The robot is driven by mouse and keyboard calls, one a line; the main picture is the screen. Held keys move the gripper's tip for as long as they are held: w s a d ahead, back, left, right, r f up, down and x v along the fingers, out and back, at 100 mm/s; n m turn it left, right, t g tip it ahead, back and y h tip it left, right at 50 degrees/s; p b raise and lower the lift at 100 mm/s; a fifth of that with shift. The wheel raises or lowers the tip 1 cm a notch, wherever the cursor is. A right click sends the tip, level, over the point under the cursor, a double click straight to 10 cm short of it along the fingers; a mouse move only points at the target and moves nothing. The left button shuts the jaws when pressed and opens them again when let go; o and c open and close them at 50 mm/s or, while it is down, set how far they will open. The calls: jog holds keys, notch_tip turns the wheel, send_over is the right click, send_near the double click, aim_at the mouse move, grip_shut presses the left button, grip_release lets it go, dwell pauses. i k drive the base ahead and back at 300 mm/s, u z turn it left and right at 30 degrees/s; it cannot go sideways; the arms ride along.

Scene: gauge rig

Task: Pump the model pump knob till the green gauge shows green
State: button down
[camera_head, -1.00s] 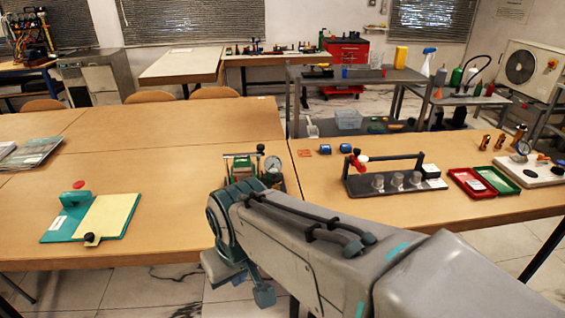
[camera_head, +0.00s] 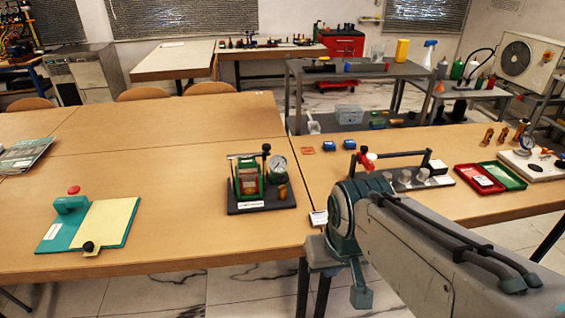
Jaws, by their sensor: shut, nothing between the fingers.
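The model pump (camera_head: 249,180) stands on a dark base on the left table, near its right edge. It has a green frame, a brass-coloured part and a black knob (camera_head: 266,148) on a thin upright rod. A round white-faced gauge (camera_head: 279,165) stands at its right; its needle and colour zones are too small to read. My gripper (camera_head: 361,296), at the lower end of my arm, hangs in front of the table edge, to the right of the pump and apart from it. It is shut and empty.
A teal board with a red button (camera_head: 73,190) lies left. A rig with metal cylinders (camera_head: 405,180), red and green trays (camera_head: 503,175) and a second gauge (camera_head: 526,142) stand on the right table, partly behind my arm. A small white label (camera_head: 318,218) lies near the table edge.

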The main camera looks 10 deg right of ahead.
aim_at(282, 179)
jog(key=i, duration=1)
